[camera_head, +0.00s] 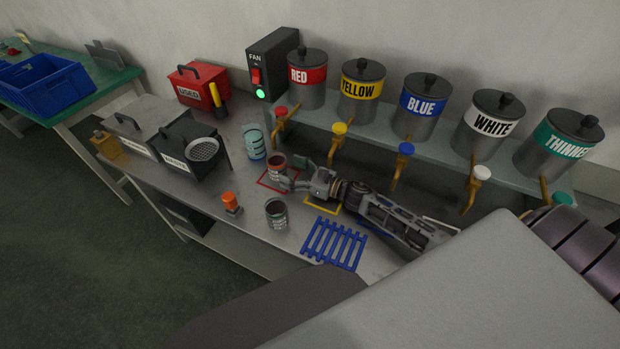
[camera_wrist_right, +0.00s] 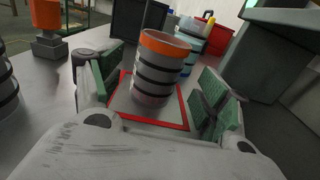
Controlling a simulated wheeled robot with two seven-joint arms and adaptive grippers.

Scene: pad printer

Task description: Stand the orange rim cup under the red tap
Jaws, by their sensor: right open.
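The orange rim cup (camera_head: 276,167) stands upright inside the red square outline (camera_head: 263,184) on the bench, by the red tap (camera_head: 281,113). In the right wrist view the cup (camera_wrist_right: 160,70) shows its orange rim and dark bands, with the red outline (camera_wrist_right: 184,110) around its base. My right gripper (camera_head: 290,173) is open at the cup. Its green pads lie on either side of the cup, with gaps showing in the wrist view (camera_wrist_right: 155,98). My left gripper is out of view.
A second cup (camera_head: 276,214) stands in front, near an orange-topped object (camera_head: 231,203). A teal-banded cup (camera_head: 254,145) stands behind. A blue rack (camera_head: 335,244) lies to the right. Paint tanks (camera_head: 420,112) stand on a shelf behind. Dark boxes (camera_head: 191,150) are at left.

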